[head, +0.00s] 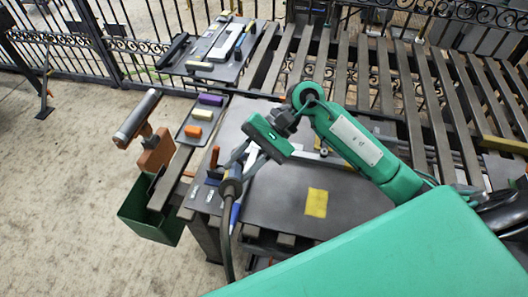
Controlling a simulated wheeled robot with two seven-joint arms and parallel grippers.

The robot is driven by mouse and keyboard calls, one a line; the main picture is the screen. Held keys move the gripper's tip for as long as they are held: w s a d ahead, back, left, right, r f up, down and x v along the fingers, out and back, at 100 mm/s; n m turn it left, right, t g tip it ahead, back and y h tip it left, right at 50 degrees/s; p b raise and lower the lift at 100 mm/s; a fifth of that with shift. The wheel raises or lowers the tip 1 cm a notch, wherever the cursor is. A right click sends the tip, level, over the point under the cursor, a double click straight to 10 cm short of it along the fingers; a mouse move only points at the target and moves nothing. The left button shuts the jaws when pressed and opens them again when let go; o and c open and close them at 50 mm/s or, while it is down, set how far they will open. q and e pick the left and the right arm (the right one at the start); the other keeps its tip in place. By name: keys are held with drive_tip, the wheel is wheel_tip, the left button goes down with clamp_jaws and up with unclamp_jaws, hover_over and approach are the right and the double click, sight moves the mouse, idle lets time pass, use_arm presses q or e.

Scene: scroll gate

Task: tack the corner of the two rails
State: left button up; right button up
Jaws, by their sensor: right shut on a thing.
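My right gripper (240,164) reaches in from the right over the dark worktable (275,200). Its grey fingers are shut on a welding torch (231,188), which has a dark round part and a blue section, with a dark cable hanging below. The torch is over the left part of the table. Pale rails (308,154) lie on the table behind and beside the gripper. The gripper and arm hide part of them, including most of their corner. I cannot tell whether the torch tip touches anything. My left gripper is not in view.
A yellow square (316,203) lies on the table. A tray (201,125) with purple, yellow and orange blocks is at the left. A green bin (150,212) hangs off the left edge. A second table (217,50) with tools stands behind, near iron fencing.

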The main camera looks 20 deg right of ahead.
drive_tip(key=y, duration=0.1)
drive_tip(key=d+m+t, duration=0.1)
drive_tip(key=d+r+m+t+y, duration=0.1)
drive_tip(key=shift+s+d+y+p, duration=0.2)
drive_tip(key=shift+s+y+p, duration=0.1)
drive_tip(key=shift+p, duration=0.05)
drive_tip(key=w+d+f+m+t+y, duration=0.1)
drive_tip(key=w+d+f+t, duration=0.1)
drive_tip(key=w+d+f, duration=0.2)
drive_tip(key=shift+w+f, duration=0.15)
drive_tip(key=shift+f, duration=0.3)
drive_tip(key=o, duration=0.6)
clamp_jaws()
drive_tip(key=shift+d, duration=0.1)
